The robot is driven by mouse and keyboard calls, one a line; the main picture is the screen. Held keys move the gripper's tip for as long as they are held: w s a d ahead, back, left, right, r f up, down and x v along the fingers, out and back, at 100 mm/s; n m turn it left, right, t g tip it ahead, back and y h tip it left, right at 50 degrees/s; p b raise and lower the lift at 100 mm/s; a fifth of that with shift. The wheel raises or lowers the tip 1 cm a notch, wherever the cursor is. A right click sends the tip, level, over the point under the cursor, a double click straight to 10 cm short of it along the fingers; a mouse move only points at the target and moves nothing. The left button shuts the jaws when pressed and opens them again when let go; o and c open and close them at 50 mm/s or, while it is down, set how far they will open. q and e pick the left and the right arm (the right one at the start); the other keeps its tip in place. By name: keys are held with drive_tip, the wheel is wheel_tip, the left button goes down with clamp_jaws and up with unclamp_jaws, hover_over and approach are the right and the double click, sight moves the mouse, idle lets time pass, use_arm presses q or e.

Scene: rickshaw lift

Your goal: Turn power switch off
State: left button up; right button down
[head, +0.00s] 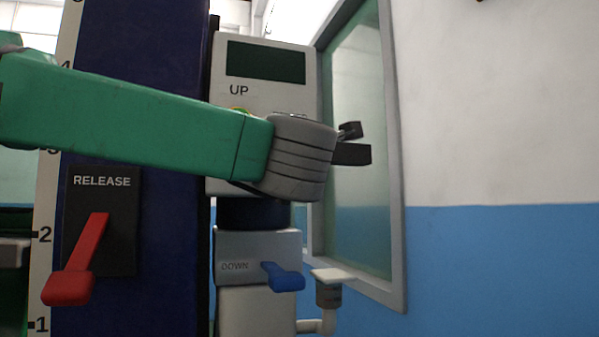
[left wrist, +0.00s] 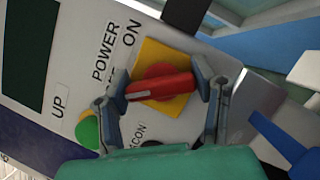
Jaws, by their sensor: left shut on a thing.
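The power switch (left wrist: 162,87) is a red knob with a long handle on a yellow plate (left wrist: 174,57), seen in the left wrist view. My left gripper (left wrist: 165,77) is shut on it, with one finger at each end of the handle. The POWER and ON labels are readable above the switch; another label is partly covered by a finger. In the head view my green arm and grey wrist cross in front of the control panel (head: 263,92), and the switch is hidden behind them. My right gripper is not in view.
A green button (left wrist: 88,131) sits beside the left finger. The head view shows a red RELEASE lever (head: 82,265), a blue DOWN lever (head: 284,278) below my arm, and a window frame (head: 391,150). The wall at right is clear.

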use_arm(q)
drive_tip(key=shift+d+f+n+b, duration=0.1)
drive_tip(key=shift+f+n+b, duration=0.3)
drive_tip(key=shift+f+b, duration=0.1)
drive_tip(key=o, duration=1.2)
drive_tip(key=shift+c, duration=0.2)
drive_tip(key=shift+w+r, duration=0.1)
drive_tip(key=shift+r, duration=0.1)
drive_tip(key=shift+s, duration=0.4)
drive_tip(key=v, duration=1.1)
drive_tip(key=shift+f, duration=0.35)
